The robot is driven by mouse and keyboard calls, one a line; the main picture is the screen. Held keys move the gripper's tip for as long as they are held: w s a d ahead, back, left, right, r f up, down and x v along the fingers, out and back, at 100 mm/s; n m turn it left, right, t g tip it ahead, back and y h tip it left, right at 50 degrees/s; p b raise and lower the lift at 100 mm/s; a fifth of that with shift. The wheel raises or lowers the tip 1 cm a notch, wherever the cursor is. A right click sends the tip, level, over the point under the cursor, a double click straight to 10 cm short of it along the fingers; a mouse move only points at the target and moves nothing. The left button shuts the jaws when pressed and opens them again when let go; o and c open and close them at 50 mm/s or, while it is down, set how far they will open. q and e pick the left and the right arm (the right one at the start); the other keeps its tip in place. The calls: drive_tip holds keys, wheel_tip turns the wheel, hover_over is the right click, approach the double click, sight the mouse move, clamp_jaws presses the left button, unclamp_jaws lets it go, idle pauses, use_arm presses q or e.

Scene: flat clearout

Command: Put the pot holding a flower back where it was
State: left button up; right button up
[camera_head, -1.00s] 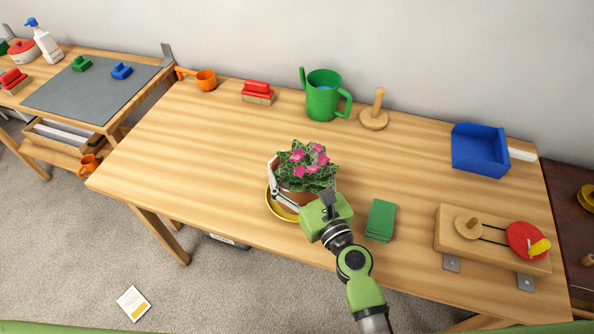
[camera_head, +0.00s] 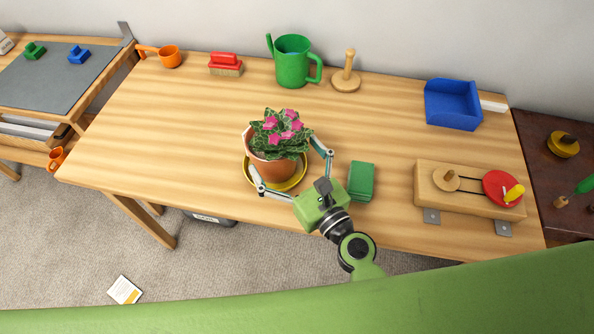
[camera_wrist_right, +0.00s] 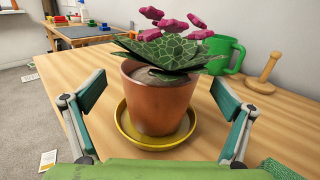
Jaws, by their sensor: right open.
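The terracotta pot (camera_head: 270,169) holds a plant with pink flowers (camera_head: 283,130). It stands upright on a yellow saucer (camera_head: 284,187) near the front edge of the wooden table. My right gripper (camera_head: 293,168) is open, its fingers spread around the pot. In the right wrist view the pot (camera_wrist_right: 158,105) stands on the saucer (camera_wrist_right: 126,127) between the open fingers (camera_wrist_right: 160,110), with a gap on both sides. My left gripper is not in view.
A green sponge-like block (camera_head: 361,181) lies just right of my right gripper. A green watering can (camera_head: 292,62), a wooden peg stand (camera_head: 347,80) and a red brush (camera_head: 225,64) stand along the back. A pulley board (camera_head: 470,190) is at the right.

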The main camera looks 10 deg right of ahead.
drive_tip(key=b+v, duration=0.1)
drive_tip(key=v, duration=0.3)
drive_tip(key=shift+s+d+f, duration=0.15)
drive_tip(key=shift+s, duration=0.25)
drive_tip(key=shift+s+d+r+b, duration=0.25)
drive_tip(key=shift+s+b, duration=0.1)
drive_tip(key=shift+s, duration=0.2)
drive_tip(key=shift+f, duration=0.15)
